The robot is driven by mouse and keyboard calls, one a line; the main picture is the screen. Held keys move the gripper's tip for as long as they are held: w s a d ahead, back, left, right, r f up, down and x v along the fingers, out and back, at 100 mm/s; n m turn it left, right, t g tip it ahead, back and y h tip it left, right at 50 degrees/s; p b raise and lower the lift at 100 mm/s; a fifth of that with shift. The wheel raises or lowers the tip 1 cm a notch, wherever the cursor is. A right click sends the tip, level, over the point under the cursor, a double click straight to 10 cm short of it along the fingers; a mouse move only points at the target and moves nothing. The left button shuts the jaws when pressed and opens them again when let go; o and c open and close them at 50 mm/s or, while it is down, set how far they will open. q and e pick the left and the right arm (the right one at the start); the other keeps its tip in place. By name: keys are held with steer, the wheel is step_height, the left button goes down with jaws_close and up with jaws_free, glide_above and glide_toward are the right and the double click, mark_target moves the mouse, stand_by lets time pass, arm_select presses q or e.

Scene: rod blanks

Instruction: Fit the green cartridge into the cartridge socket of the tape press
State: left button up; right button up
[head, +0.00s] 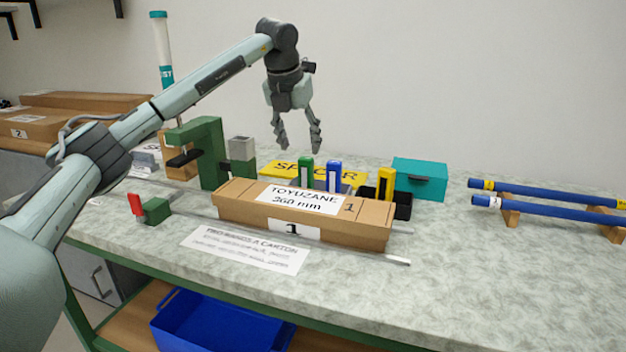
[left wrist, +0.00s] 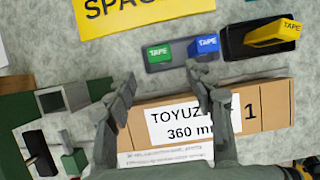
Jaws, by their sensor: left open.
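The green cartridge (head: 305,172) stands upright behind the long carton, just left of the blue cartridge (head: 333,174); from above it shows in the left wrist view (left wrist: 159,54). My left gripper (head: 300,146) is open and empty, above and in front of the green cartridge, with its fingers pointing down. In the left wrist view its fingertips (left wrist: 160,76) are spread below the green cartridge's label. The green tape press (head: 207,150) stands to the left. A grey, open-topped box (head: 242,148) on a green base, seemingly its socket, is beside it. My right gripper is not in view.
The long carton (head: 250,208) lies in front of the cartridges. A yellow cartridge (head: 386,182) stands in a black holder (head: 403,206), with a teal box (head: 420,178) behind. A yellow sign (head: 275,168) lies behind the carton. Blue rods (head: 545,205) rest at right; the front-right bench is clear.

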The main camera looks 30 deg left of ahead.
mark_target(304, 160)
arm_select(q)
steer(key=x, duration=0.7)
steer(key=shift+w+r+p, duration=0.15)
steer(key=shift+p, duration=0.2)
steer(key=shift+w+f, duration=0.1)
steer(key=shift+f, duration=0.2)
steer(key=c, duration=0.5)
jaws_close()
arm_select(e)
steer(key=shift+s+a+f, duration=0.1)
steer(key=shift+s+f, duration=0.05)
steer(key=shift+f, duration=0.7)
